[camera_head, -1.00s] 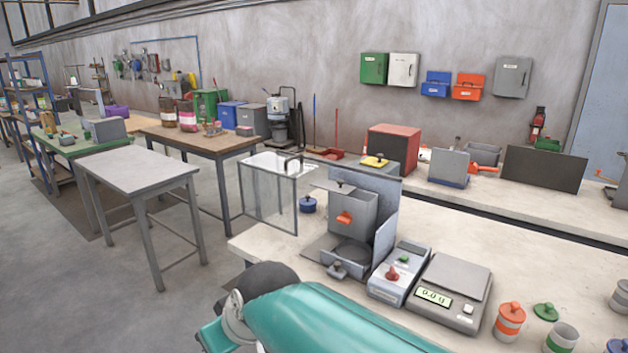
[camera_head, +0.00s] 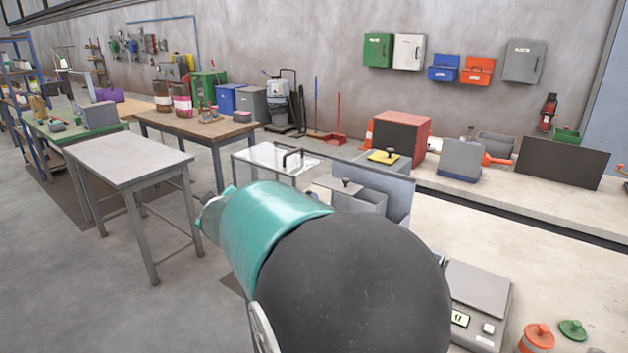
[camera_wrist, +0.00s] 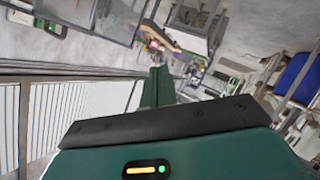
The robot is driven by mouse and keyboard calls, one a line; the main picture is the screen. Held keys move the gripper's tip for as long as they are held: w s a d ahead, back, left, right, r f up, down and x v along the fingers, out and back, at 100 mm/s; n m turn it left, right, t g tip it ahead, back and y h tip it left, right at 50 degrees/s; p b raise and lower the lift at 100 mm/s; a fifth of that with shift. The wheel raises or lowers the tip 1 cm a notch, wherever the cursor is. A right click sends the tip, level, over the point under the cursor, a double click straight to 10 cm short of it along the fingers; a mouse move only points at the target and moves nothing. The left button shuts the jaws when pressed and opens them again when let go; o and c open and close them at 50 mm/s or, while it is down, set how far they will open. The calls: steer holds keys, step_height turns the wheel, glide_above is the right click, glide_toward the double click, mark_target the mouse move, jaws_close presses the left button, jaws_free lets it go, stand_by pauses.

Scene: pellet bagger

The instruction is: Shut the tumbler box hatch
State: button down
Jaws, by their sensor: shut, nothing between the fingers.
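My gripper (camera_wrist: 158,76) shows in the wrist view as narrow green fingers, shut and empty.
A red box (camera_head: 402,132) and a dark panel (camera_head: 562,163) stand on the counter behind. A bare grey table (camera_head: 125,158) stands left, with open floor around it.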

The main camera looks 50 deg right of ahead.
steer(key=d+f+g+h, duration=0.35)
steer(key=d+h, duration=0.35)
steer(key=d, duration=0.8)
steer(key=g+h, duration=0.5)
steer(key=g, duration=0.2)
glide_toward(333, 189)
steer(key=w+r, duration=0.3)
steer(key=shift+m, duration=0.3)
steer(key=d, duration=0.2)
steer(key=w+d, duration=0.1)
steer(key=d, duration=0.5)
steer(key=shift+w+d+f, duration=0.2)
steer(key=s, duration=0.1)
steer(key=s+d, duration=0.1)
steer(key=shift+s+d+r, duration=0.1)
steer(key=shift+s, duration=0.3)
steer(key=shift+s+d, duration=0.2)
steer(key=shift+d, duration=0.05)
steer(key=shift+s, duration=0.2)
steer(key=shift+w, duration=0.1)
